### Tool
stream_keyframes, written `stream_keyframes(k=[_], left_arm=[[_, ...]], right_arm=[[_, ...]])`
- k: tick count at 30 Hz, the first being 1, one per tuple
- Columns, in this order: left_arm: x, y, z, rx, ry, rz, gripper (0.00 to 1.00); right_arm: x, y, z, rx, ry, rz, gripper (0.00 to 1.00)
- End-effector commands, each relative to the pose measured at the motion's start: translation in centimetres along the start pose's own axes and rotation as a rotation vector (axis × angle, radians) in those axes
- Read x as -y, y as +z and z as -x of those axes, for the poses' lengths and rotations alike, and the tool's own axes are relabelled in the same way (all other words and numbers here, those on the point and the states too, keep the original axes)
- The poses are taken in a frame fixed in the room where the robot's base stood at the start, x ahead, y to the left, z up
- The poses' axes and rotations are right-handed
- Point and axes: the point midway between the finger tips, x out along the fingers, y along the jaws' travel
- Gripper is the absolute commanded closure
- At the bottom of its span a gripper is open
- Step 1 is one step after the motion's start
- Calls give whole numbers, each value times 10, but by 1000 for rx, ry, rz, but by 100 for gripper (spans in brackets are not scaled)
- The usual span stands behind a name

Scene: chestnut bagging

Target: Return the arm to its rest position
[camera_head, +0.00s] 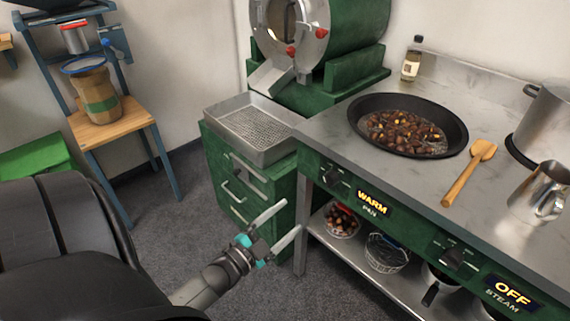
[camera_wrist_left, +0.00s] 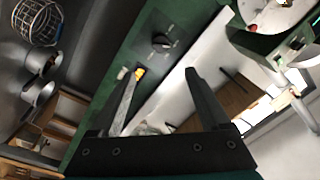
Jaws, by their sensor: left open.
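My left gripper (camera_head: 280,226) is open and empty in the head view, in front of the green drawer cabinet and beside the front left corner of the stove counter. Its two fingers also show spread apart in the left wrist view (camera_wrist_left: 160,85), with nothing between them. My left arm reaches in from the lower left. My right gripper is in neither view. A black pan (camera_head: 462,140) of chestnuts (camera_head: 400,133) sits on the counter. A burlap sack (camera_head: 93,84) stands on the wooden stool (camera_head: 108,128) at the left.
A perforated metal tray (camera_head: 215,118) rests on the green cabinet (camera_head: 240,190) below the green drum roaster (camera_head: 350,30). Baskets (camera_head: 385,254) sit on the lower shelf. Floor is clear around the stool.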

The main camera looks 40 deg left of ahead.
Motion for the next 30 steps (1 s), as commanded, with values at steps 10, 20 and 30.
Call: stream_keyframes(k=[10,20,30], left_arm=[[0,0,0,0,0,0,20],[-54,26,29,258,157,174,20],[-184,35,188,910,538,475,20]], right_arm=[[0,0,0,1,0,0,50],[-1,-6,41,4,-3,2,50],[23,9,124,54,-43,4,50]])
